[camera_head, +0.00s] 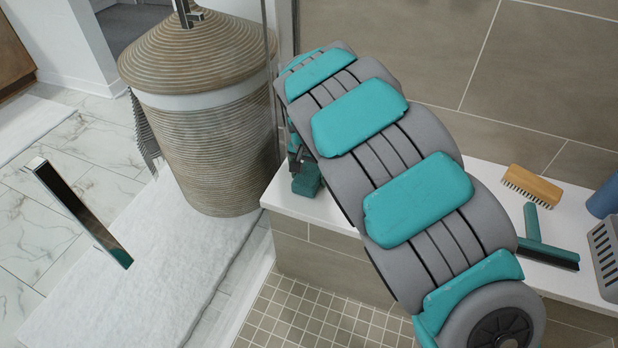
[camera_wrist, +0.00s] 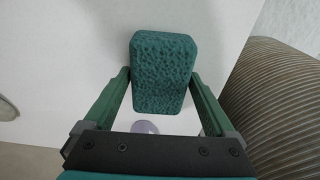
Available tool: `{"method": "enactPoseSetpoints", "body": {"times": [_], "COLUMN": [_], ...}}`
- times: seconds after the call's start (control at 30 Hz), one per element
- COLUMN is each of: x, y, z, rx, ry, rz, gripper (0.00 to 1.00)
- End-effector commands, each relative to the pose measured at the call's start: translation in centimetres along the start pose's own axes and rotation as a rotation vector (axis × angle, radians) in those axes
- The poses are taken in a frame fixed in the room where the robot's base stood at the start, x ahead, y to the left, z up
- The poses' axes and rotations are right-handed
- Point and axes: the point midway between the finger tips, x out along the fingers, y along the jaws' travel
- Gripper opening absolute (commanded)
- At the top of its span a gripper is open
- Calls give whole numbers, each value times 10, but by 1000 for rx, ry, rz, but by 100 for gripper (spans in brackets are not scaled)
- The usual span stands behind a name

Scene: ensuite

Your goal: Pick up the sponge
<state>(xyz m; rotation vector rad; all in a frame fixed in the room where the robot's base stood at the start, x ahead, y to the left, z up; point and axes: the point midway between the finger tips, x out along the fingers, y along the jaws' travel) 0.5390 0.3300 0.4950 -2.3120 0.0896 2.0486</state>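The sponge (camera_wrist: 163,72) is a teal, porous block, upright in the wrist view between the two green fingers of my gripper (camera_wrist: 161,76). The fingers are spread wide, one on each side of it, with narrow gaps along their inner sides. Whether the tips touch it is hard to tell. In the head view the sponge (camera_head: 307,180) shows at the left end of the white ledge (camera_head: 332,212), partly hidden. My gripper (camera_head: 296,155) is mostly hidden there behind my grey and teal arm.
A woven lidded basket (camera_head: 205,140) stands close left of the ledge. A wooden brush (camera_head: 532,186), a teal squeegee (camera_head: 545,243), a grey caddy (camera_head: 607,255) and a blue item (camera_head: 605,198) are on the ledge's right part. A tiled wall (camera_head: 440,45) rises behind.

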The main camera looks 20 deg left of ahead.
Motion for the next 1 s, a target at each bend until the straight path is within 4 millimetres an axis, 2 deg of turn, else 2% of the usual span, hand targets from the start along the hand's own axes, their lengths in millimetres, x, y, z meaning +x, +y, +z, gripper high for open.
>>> {"method": "enactPoseSetpoints", "body": {"times": [0.07, 0.6, 0.87, 1.0], "x": [0, 0, -2, -10], "y": [0, 0, 0, 0], "z": [0, 0, -1, -2], "rx": [0, 1, 1, 1], "ry": [0, 0, 1, 3], "rz": [0, 0, 0, -2], "gripper": [80, 19, 19, 19]}}
